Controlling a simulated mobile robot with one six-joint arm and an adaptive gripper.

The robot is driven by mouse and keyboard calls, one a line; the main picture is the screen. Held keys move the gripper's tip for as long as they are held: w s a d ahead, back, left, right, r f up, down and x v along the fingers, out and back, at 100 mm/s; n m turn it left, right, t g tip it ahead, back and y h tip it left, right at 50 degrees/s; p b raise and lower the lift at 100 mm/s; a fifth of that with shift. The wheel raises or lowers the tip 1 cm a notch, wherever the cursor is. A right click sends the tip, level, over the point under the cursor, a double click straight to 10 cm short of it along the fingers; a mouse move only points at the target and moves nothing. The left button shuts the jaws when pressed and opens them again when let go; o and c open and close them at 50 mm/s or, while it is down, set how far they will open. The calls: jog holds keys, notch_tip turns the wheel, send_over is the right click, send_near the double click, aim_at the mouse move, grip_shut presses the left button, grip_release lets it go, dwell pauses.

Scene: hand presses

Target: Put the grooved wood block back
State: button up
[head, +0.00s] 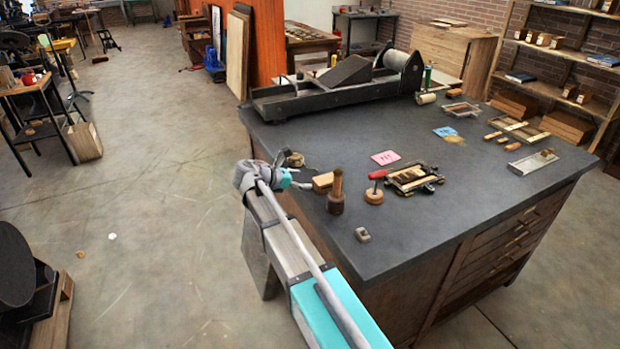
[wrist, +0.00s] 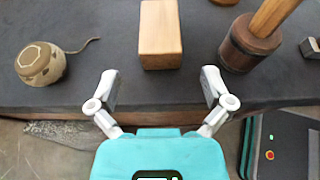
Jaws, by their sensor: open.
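A pale wood block (head: 323,181) lies on the dark tabletop near its left edge. In the wrist view the wood block (wrist: 160,35) is at the top centre, its long side pointing away from me; I cannot make out a groove on it. My gripper (head: 303,181) is just left of the block in the head view. In the wrist view my gripper (wrist: 160,83) is open and empty, its fingers spread over the table edge. The block lies ahead of the gap between them, apart from both fingertips.
A wooden mallet (wrist: 250,43) stands close right of the block, and a twine ball (wrist: 41,63) lies to the left. The press (head: 340,88) stands behind.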

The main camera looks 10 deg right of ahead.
jog(key=shift+p+v, duration=0.8)
jog(key=shift+v, duration=1.9)
jog(key=shift+d, duration=0.1)
